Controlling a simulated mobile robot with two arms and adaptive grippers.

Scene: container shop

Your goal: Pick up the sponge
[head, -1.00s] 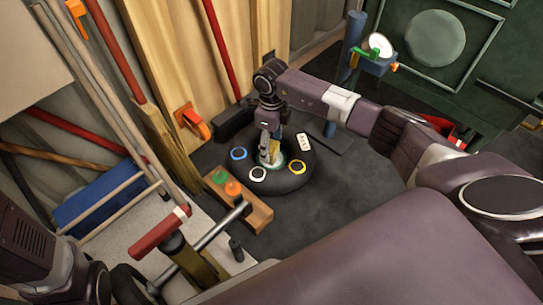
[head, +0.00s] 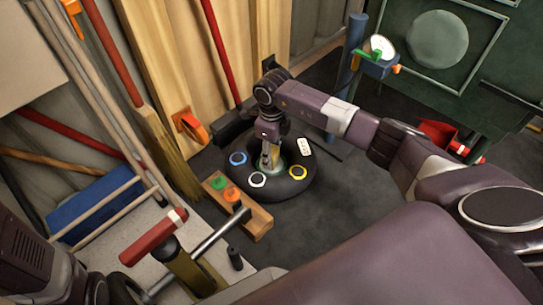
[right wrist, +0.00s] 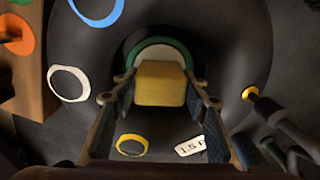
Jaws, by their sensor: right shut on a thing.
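The sponge is a yellow block (right wrist: 161,84) between the fingers of my right gripper (right wrist: 160,92) in the right wrist view. That gripper is shut on it. In the head view the right gripper (head: 270,160) points down into the middle of a black tyre (head: 297,183), and only a little of the yellow sponge shows beside the fingers. A pale round thing with a green rim (right wrist: 162,52) lies behind the sponge in the tyre's hole. Whether the sponge touches it is unclear. My left gripper is not in view.
The tyre carries blue, white and yellow rings and a white label (head: 304,147). A wooden block (head: 255,222) with green and orange pieces stands beside it. Brooms (head: 180,165) and boards lean on the wall at left.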

